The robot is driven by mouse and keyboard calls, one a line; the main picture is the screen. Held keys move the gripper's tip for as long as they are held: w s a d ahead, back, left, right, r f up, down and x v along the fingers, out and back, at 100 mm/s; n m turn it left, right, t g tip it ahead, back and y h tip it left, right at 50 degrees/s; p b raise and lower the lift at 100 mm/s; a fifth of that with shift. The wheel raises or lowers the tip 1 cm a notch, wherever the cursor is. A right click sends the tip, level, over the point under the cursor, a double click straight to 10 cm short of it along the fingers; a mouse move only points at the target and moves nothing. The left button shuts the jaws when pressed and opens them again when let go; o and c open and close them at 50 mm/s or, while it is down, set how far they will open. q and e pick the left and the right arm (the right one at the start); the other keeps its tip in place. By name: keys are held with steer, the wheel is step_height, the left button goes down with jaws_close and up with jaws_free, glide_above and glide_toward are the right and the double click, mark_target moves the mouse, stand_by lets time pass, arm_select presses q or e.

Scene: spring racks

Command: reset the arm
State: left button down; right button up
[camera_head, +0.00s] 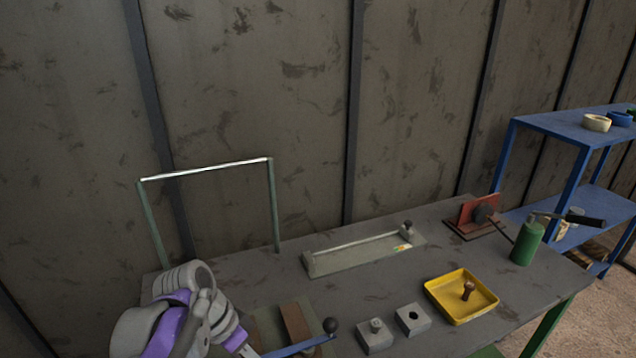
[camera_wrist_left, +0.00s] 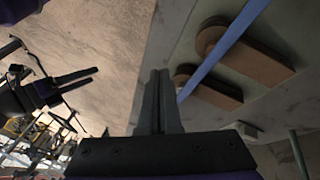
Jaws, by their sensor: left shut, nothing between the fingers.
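A blue bar (camera_head: 308,344) with a black ball knob (camera_head: 330,325) crosses low over the bench at the bottom of the head view. In the left wrist view the blue bar (camera_wrist_left: 225,45) runs diagonally above two brown blocks (camera_wrist_left: 245,48). My left gripper (camera_wrist_left: 158,80) is shut and empty, its fingertips left of the bar; whether they touch it I cannot tell. In the head view my left arm enters at bottom left, and its fingertips are not clear. My right gripper (camera_wrist_left: 95,75) shows at the left of the wrist view, its fingers apart and empty.
On the bench (camera_head: 380,275) stand a grey tray (camera_head: 350,258), two grey blocks (camera_head: 412,319), a yellow tray (camera_head: 440,299), a red stand (camera_head: 480,210) and a green bottle (camera_head: 527,245). A metal frame (camera_head: 275,205) rises at the back left. Blue shelves (camera_head: 560,125) stand at right.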

arm_select(q)
steer(key=s+a+f+n+t+y, duration=0.5)
steer(key=s+a+f+n, duration=0.2)
steer(key=s, duration=0.4)
step_height(320, 180, down, 2)
steer(key=shift+f+n+t, duration=0.1)
steer(key=shift+n+t, duration=0.2)
steer(key=shift+n, duration=0.5)
